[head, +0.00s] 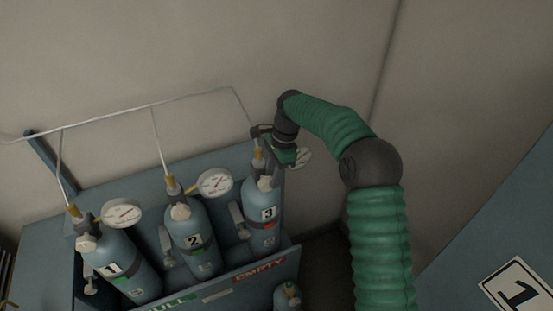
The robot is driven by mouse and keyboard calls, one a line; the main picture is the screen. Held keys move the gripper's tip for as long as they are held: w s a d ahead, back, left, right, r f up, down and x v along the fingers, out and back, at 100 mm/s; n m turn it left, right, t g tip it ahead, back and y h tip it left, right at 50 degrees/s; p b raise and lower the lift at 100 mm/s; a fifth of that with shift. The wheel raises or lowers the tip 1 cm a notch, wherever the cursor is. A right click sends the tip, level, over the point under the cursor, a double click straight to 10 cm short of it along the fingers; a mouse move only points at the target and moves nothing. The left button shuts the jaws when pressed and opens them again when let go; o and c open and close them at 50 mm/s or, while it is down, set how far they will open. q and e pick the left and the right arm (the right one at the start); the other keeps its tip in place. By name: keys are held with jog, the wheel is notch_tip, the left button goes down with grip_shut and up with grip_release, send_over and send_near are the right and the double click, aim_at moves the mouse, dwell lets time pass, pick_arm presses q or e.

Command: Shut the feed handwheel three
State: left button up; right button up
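Cylinder three (264,216), blue-grey with a "3" label and a red tag, stands at the right end of the rack. My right arm, in a green ribbed sleeve, comes in from the right. My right gripper (272,146) is at the top of cylinder three, over its valve. The feed handwheel three is hidden behind the gripper, and I cannot tell if the fingers touch it. The finger gap is too small and dark to read. A gauge (305,158) shows partly behind the gripper. My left gripper is out of view.
A thin white pipe (112,114) runs above. A small cylinder (287,297) is at the front. A blue panel marked "1" (465,255) is at right.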

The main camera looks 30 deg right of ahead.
jog(key=v, duration=1.5)
jog(key=shift+p, duration=0.3)
jog(key=shift+w+r, duration=0.1)
jog(key=shift+r, duration=0.05)
